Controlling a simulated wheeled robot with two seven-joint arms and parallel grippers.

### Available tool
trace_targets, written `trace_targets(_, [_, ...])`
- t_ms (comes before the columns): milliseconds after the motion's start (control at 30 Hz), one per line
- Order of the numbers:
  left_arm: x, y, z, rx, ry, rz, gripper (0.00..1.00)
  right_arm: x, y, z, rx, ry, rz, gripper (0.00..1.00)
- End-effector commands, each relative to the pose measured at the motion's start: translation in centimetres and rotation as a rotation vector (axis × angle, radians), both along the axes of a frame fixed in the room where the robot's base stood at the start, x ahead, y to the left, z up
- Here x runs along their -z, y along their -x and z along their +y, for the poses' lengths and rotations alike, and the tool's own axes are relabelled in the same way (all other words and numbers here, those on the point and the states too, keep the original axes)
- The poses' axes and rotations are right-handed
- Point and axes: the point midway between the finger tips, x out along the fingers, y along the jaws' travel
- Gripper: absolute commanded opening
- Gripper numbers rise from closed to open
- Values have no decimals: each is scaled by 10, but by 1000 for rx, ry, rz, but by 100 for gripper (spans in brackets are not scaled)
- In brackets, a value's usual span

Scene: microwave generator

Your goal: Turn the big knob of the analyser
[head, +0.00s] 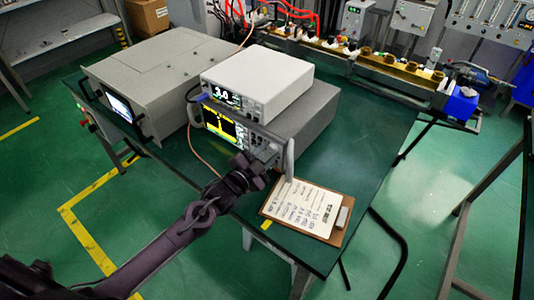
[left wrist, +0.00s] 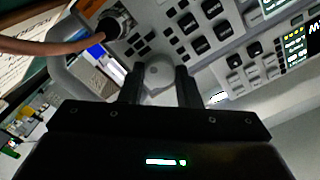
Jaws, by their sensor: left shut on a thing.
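The analyser (head: 318,113) is a grey box on the green table, with a lit yellow-and-black screen (head: 220,122) on its front. My left gripper (head: 262,160) is at the right part of this front panel and hides the big knob in the head view. In the left wrist view the pale grey round knob (left wrist: 158,74) sits between the two dark fingers of the left gripper, which is shut on it. My right gripper is in neither view.
A white instrument (head: 262,75) stands on top of the analyser. A large grey unit (head: 160,70) stands to its left. A clipboard (head: 305,207) lies at the table's front right. A cable (left wrist: 60,46) runs to a connector beside the knob.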

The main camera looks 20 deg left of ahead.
Motion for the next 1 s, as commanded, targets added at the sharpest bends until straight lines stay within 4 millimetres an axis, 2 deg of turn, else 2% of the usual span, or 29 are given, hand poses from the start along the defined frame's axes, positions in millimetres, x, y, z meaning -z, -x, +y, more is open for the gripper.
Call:
trace_targets(333, [0,0,0,1,-1,0,7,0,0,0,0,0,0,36])
trace_targets(367, [0,0,0,1,-1,0,34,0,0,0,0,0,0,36])
trace_targets(500, [0,0,0,1,0,1,52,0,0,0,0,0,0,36])
trace_targets(833, [1,3,1,0,0,1,52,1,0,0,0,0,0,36])
trace_targets(1000, [3,24,8,1,-1,3,52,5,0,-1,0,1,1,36])
